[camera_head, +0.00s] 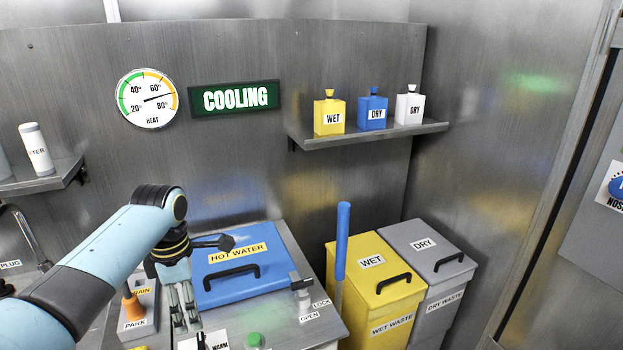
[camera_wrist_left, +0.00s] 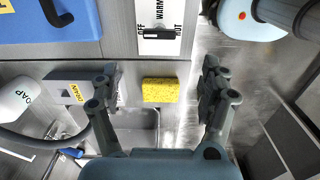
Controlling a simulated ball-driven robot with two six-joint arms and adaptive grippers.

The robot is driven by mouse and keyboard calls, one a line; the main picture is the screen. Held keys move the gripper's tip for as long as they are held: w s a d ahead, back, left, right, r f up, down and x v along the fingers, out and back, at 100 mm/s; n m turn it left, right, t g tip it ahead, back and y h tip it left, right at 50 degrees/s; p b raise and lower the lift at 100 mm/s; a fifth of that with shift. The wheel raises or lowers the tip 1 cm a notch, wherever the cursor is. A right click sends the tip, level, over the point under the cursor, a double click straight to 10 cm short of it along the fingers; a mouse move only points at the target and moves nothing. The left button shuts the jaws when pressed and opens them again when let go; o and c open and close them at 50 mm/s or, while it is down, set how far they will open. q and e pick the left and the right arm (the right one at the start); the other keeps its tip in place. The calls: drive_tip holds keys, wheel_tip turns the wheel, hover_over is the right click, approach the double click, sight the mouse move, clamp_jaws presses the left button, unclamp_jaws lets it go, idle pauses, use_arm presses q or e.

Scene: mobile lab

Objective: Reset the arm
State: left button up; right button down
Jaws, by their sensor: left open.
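My left arm comes in from the left in the head view and bends down at the wrist. My left gripper (camera_head: 184,310) hangs pointing down in front of the blue hot water lid, beside the park block (camera_head: 137,322). In the left wrist view my left gripper (camera_wrist_left: 160,88) has its two fingers wide apart, with nothing between them. A yellow sponge (camera_wrist_left: 159,90) lies beyond the fingers next to the sink (camera_wrist_left: 137,120); I see no contact. My right gripper is not in view.
The blue hot water lid (camera_head: 237,291) is closed, with a lever (camera_head: 301,287) and blue pole (camera_head: 342,240) to its right. Yellow (camera_head: 395,291) and grey (camera_head: 445,267) waste bins stand closed further right. The wall dial (camera_head: 147,99) and cooling sign (camera_head: 235,97) hang behind. The switch panel (camera_wrist_left: 158,14) shows near the gripper.

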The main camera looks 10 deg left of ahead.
use_arm(q)
drive_tip(key=s+d+r+m+t, duration=0.1)
drive_tip(key=s+r+m, duration=0.3)
drive_tip(key=s+m, duration=0.45)
drive_tip(key=s+d+r+m+t, duration=0.1)
drive_tip(key=s+r+m+t, duration=0.15)
drive_tip(key=s+m, duration=0.6)
drive_tip(key=s+d+r+m, duration=0.2)
drive_tip(key=s+r+m, duration=0.2)
drive_tip(key=s+m, duration=0.4)
wheel_tip(320, 180, down, 36)
drive_tip(key=s+a+g+y+b, duration=0.1)
drive_tip(key=s+a+b, duration=0.2)
drive_tip(key=b, duration=0.8)
drive_tip(key=s+f+b, duration=0.4)
drive_tip(key=s+f, duration=0.5)
drive_tip(key=f, duration=0.4)
drive_tip(key=s+f+g+b, duration=0.1)
drive_tip(key=s+f+b, duration=0.4)
drive_tip(key=s+f, duration=0.4)
wheel_tip(320, 180, down, 4)
drive_tip(key=shift+s+a+f+n, duration=0.25)
drive_tip(key=shift+s+a+n, duration=0.05)
drive_tip(key=shift+a, duration=0.15)
drive_tip(key=shift+g, duration=0.25)
